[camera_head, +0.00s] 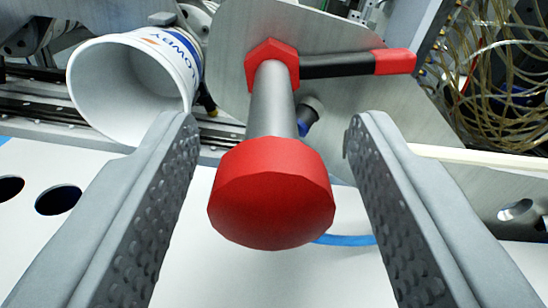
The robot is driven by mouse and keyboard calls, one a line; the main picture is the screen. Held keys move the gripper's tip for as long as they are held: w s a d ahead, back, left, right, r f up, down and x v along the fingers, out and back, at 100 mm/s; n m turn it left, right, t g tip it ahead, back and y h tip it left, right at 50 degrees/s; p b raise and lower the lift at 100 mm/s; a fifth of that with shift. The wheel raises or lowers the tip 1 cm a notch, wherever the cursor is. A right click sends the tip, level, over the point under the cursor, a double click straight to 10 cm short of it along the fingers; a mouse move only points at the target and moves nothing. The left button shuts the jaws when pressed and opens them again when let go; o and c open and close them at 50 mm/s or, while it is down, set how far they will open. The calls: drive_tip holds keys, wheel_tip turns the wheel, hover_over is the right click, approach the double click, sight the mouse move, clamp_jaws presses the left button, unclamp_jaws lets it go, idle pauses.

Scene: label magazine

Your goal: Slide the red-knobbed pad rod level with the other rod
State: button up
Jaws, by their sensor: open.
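The red knob (270,195) is at the near end of a grey pad rod (271,100) in the middle of the view. The rod runs back to a red hex collar (272,62) at a grey plate. My gripper (268,135) is open, one finger on each side of the knob and rod, with a visible gap on both sides. The knob seems to sit between the fingers without touching them. The other rod cannot be made out for certain; a small dark round end with a blue part (310,112) shows partly behind the red-knobbed rod.
A black lever with a red tip (394,62) sticks out right of the collar. A white cup-like container (130,90) lies tilted at the upper left. Clear tubes (495,80) hang at the upper right. A white panel with dark holes (58,200) lies below.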

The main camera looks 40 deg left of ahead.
drive_tip(key=v, duration=1.6)
drive_tip(key=shift+s, duration=0.15)
drive_tip(key=shift+d, duration=0.1)
drive_tip(key=s+d+r+m+t+h, duration=0.3)
drive_tip(key=s+r+m+t+h, duration=0.15)
drive_tip(key=r, duration=0.25)
drive_tip(key=s+d+r+m+t+h, duration=0.35)
drive_tip(key=r+h, duration=0.25)
drive_tip(key=r, duration=0.2)
drive_tip(key=s+d+m+g+h, duration=0.1)
drive_tip(key=s+m+h, duration=0.2)
drive_tip(key=s, duration=1.3)
drive_tip(key=shift+f+m+g+h, duration=0.3)
drive_tip(key=shift+m+h, duration=0.05)
drive_tip(key=shift+m, duration=0.45)
drive_tip(key=shift+w, duration=0.1)
